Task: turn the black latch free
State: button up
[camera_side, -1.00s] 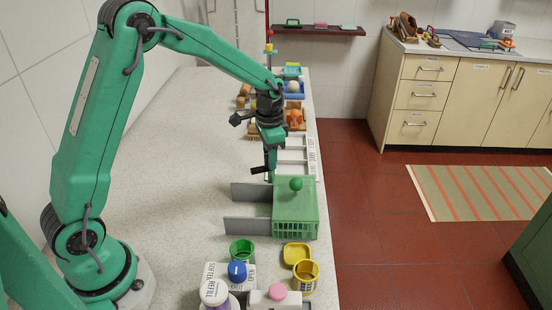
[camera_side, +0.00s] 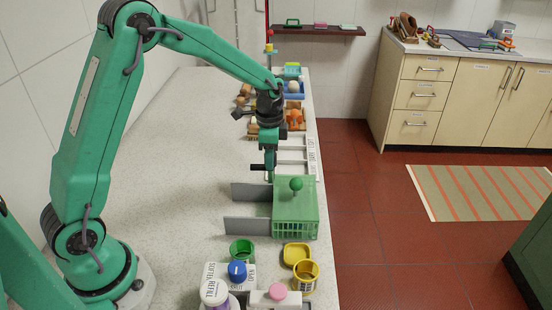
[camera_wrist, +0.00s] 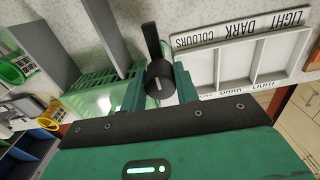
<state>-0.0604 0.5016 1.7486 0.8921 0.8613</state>
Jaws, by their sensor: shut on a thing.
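The black latch shows in the wrist view (camera_wrist: 160,80) as a round black knob with a flat lever pointing up. In the side view (camera_side: 258,167) it is a small dark bar at my gripper's tip, sticking out to the left. My gripper (camera_side: 270,172) points down just behind the green basket (camera_side: 296,215). In the wrist view my gripper (camera_wrist: 159,88) has one green finger on each side of the latch's knob and is shut on it. What the latch is mounted on is hidden.
Two grey panels (camera_side: 250,225) stand left of the basket, which has a green ball knob (camera_side: 296,184) on top. A white tray (camera_side: 292,158) with compartments lies behind. Cups and bottles crowd the front. The counter's left side is clear.

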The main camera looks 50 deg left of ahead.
jog(key=o, duration=1)
jog(key=shift+r, duration=0.1)
jog(key=shift+r, duration=3.85)
jog(key=shift+s+r, duration=0.35)
jog(key=shift+r, duration=0.1)
jog(key=s+d+r+n+t, duration=0.2)
jog(key=s+r+n+t, duration=0.15)
jog(key=s+r, duration=0.6)
jog(key=s+n, duration=0.2)
jog(key=s, duration=0.2)
jog(key=s+f+n+t, duration=0.1)
jog(key=s, duration=0.4)
jog(key=s+n+t, duration=0.1)
jog(key=s+n, duration=0.1)
jog(key=s, duration=0.3)
jog(key=shift+s+d+f+n, duration=0.25)
jog(key=shift+d+f+n, duration=0.05)
jog(key=shift+d+n, duration=0.1)
